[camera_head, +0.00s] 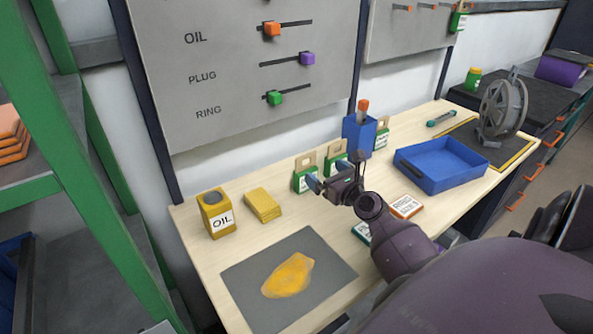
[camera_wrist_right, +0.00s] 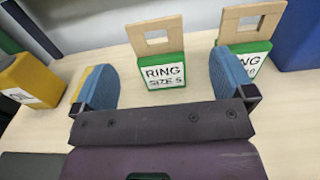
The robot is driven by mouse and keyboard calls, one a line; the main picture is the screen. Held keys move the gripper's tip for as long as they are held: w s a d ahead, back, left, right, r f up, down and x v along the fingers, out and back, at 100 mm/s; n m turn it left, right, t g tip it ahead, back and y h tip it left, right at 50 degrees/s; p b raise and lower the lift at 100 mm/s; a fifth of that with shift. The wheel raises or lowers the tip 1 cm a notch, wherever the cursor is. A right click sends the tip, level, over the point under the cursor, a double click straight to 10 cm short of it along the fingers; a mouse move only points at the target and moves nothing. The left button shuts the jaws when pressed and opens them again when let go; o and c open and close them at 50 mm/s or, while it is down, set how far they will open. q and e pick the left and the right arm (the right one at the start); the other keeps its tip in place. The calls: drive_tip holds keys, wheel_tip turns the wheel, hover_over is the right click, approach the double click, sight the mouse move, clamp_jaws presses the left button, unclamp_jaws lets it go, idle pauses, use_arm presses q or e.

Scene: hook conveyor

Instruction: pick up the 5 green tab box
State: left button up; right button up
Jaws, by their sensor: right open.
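The size 5 green tab box (camera_wrist_right: 165,72) reads "RING SIZE 5" in the right wrist view. It stands upright with a wooden loop tab on top. In the head view it is the left one of the green tab boxes (camera_head: 304,180), partly behind my gripper. My right gripper (camera_head: 334,176) is open and empty. In the wrist view its blue fingers (camera_wrist_right: 170,80) lie to either side of the size 5 box, which stands ahead of them. A second green tab box (camera_wrist_right: 246,58), whose number seems to end in 0, stands to its right, partly behind the right finger. My left gripper is out of view.
A yellow OIL can (camera_head: 216,214) and a stack of yellow pieces (camera_head: 262,205) stand left. A blue holder (camera_head: 358,137) and another green tab box (camera_head: 381,136) stand behind. A blue tray (camera_head: 440,181) is right. A grey mat (camera_head: 325,255) with a yellow stain lies in front.

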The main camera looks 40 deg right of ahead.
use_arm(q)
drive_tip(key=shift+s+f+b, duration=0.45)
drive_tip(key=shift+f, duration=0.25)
use_arm(e)
drive_tip(key=w, duration=1)
drive_tip(key=shift+w+d, duration=0.15)
drive_tip(key=shift+d, duration=0.1)
drive_tip(key=c, duration=0.7)
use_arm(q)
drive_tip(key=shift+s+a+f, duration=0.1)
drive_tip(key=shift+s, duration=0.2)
use_arm(e)
drive_tip(key=c, duration=0.4)
